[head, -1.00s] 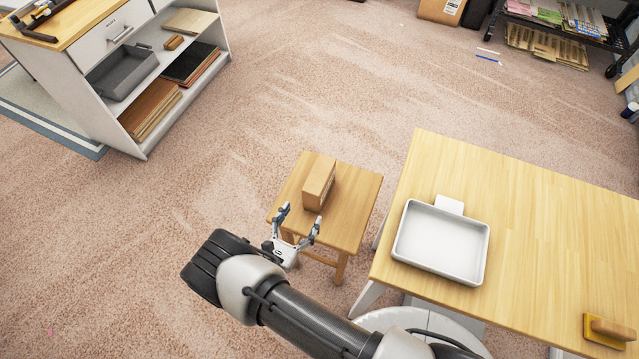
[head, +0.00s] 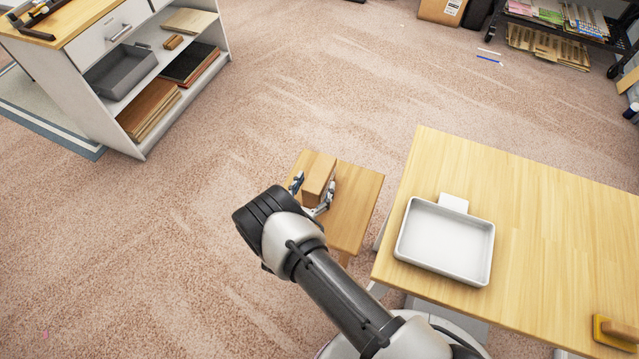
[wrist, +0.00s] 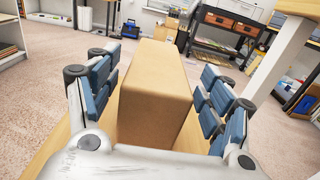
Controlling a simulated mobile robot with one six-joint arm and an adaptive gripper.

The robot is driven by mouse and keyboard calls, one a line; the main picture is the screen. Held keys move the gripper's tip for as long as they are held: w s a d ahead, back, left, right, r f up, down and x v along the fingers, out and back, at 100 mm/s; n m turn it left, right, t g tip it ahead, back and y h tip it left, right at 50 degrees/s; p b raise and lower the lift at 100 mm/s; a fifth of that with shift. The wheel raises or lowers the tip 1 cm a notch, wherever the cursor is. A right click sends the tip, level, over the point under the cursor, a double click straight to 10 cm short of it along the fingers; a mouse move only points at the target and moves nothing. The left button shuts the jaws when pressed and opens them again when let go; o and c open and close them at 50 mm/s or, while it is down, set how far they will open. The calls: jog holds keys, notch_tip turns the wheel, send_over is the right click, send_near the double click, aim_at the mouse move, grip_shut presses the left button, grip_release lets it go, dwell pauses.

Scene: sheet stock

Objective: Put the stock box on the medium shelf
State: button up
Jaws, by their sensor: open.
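The stock box, a plain brown box (head: 319,176), stands on a small wooden stool (head: 354,209). My gripper (head: 312,194) is open at the near end of the box, with one finger on each side of it. The wrist view shows the box (wrist: 155,88) between the blue finger pads of my gripper (wrist: 157,105), with gaps visible on both sides. A white shelf unit (head: 148,140) stands at the upper left. Its upper open level holds a grey bin (head: 121,71) and small items; its lower level holds boards and dark panels. Which level is the medium shelf I cannot tell.
A wooden table (head: 540,215) with a white tray (head: 445,240) and a yellow-based block (head: 615,332) stands to the right of the stool. A dark rack (head: 560,35) stands at the top right. Open carpet lies between the stool and the shelf unit.

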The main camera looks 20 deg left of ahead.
aim_at(320, 173)
jog(key=w+b, duration=0.1)
jog(key=w, duration=0.3)
jog(key=shift+w+r, duration=0.1)
jog(key=shift+w, duration=0.2)
grip_shut()
dwell(0.7)
